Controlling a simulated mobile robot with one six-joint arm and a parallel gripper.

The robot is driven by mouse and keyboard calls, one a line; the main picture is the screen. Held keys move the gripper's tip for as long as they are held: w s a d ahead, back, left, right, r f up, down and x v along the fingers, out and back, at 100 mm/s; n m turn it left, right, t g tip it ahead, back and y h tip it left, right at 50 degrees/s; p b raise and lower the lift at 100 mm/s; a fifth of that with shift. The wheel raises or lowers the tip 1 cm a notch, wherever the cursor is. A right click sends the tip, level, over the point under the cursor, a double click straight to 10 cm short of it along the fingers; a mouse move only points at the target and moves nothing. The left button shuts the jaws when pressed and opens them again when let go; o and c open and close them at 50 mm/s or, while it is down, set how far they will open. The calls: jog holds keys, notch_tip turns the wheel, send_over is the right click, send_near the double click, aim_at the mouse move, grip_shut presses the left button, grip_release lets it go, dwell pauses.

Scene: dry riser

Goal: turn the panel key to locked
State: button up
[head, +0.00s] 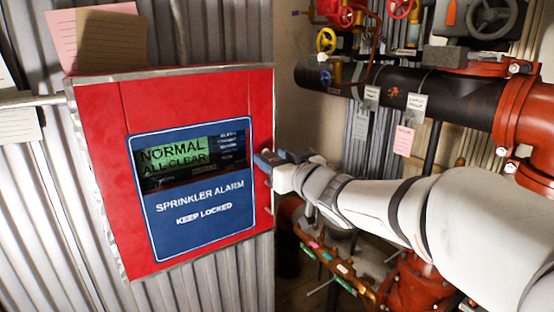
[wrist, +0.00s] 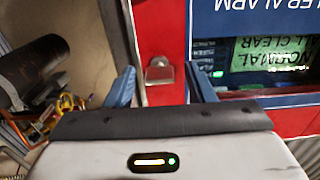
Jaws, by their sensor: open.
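The red alarm panel (head: 105,130) hangs on the corrugated wall in the head view. Its blue front plate (head: 200,222) reads "SPRINKLER ALARM, KEEP LOCKED", and its green display (head: 174,155) reads "NORMAL ALL CLEAR". My gripper (head: 265,159) is at the panel's right edge. In the wrist view the panel appears upside down. A small metal key (wrist: 159,72) sits on the red face there, between the two blue fingers of my open gripper (wrist: 160,69). The fingers stand apart on either side of it. The key is not clear in the head view, and its turned position is hard to tell.
A black pipe (head: 400,95) with red flanges and tags runs behind my arm at right. Red and yellow valve wheels (head: 326,40) are above it. Paper notes (head: 108,42) stick up behind the panel's top.

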jog(key=c, duration=1)
